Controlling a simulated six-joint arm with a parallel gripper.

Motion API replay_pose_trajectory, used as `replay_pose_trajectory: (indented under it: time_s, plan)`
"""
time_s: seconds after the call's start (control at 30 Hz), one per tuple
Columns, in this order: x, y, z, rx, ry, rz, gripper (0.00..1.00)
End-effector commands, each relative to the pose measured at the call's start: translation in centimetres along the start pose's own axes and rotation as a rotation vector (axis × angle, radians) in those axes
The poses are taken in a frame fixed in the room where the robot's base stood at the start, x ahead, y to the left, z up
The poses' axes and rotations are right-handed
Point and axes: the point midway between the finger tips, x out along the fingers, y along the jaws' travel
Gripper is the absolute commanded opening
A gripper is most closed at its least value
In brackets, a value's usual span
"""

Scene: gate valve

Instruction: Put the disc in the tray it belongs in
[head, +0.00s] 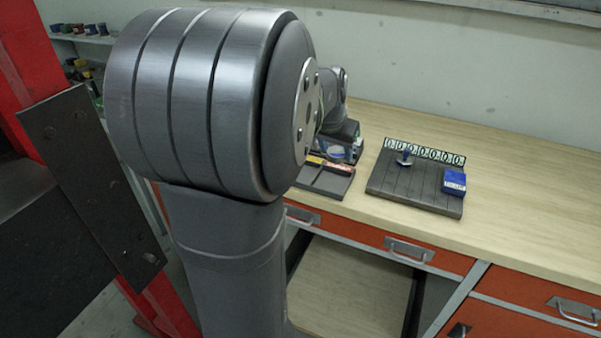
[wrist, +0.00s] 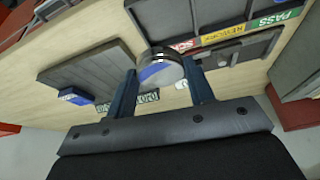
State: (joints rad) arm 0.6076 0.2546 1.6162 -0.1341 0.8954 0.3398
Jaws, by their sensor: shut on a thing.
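My gripper (wrist: 161,78) is shut on a round disc (wrist: 158,66), with a silvery rim and a blue patch on its face. The disc is held between the two blue fingertips, over the bench beside the trays. A dark tray unit (wrist: 250,27) lies beyond the right finger, with a green PASS label (wrist: 275,18), a yellow REWORK label (wrist: 222,35) and a red label (wrist: 185,45), partly hidden. In the head view my gripper (head: 340,152) is above the back of the tray (head: 325,192); the disc is hard to make out there.
A dark grooved plate (head: 415,196) lies right of the trays. It carries a blue box (head: 455,181), a small blue-topped part (head: 405,157) and a numbered strip (head: 424,152) along its back edge. The bench top (head: 530,200) is clear farther right.

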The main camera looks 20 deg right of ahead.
Motion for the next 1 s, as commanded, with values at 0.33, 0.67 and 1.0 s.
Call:
replay_pose_trajectory:
  time_s: [0.33,0.67,1.0]
  plan:
    - [4.4,-7.4,1.1,-0.007,-0.002,-0.002,0.14]
    - [6.7,-11.1,1.5,-0.002,0.001,-0.001,0.14]
    - [10.2,-11.1,3.0,0.000,0.000,-0.001,0.14]
